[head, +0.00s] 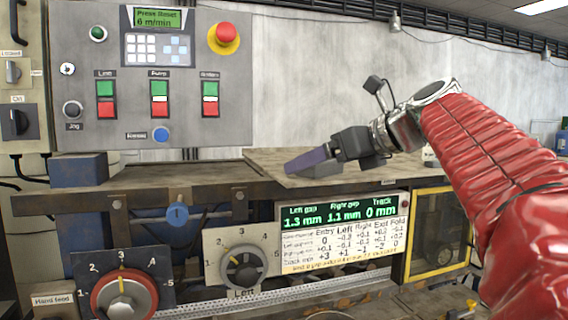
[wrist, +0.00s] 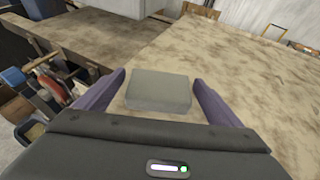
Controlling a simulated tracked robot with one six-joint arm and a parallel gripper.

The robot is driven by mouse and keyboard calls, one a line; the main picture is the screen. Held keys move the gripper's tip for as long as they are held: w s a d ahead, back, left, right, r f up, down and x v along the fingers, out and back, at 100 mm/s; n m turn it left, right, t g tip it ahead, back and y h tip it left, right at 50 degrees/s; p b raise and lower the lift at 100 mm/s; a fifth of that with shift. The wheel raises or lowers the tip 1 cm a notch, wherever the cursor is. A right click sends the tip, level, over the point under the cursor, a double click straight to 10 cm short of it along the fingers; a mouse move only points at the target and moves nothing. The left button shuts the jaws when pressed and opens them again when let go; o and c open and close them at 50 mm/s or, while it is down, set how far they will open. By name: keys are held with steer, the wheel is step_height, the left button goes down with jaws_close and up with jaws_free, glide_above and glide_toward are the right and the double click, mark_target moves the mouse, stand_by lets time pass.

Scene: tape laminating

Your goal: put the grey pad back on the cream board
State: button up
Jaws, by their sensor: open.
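The grey pad (wrist: 158,90) is a flat block lying on a mottled cream-tan surface (wrist: 240,75), which seems to be the cream board. In the wrist view the pad sits between the two purple fingers of my gripper (wrist: 158,80), with a narrow gap at each side. My gripper is open and not closed on the pad.
A control panel (head: 150,75) with buttons and a red stop knob stands at the left. Below the bench edge are a readout display (head: 345,230) and dials. In the wrist view a darker bench part (wrist: 95,42) lies left of the board. The surface beyond the pad is mostly clear.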

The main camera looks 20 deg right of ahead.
steer(key=v, duration=1.2)
steer(key=shift+r, duration=0.1)
stand_by(0.5)
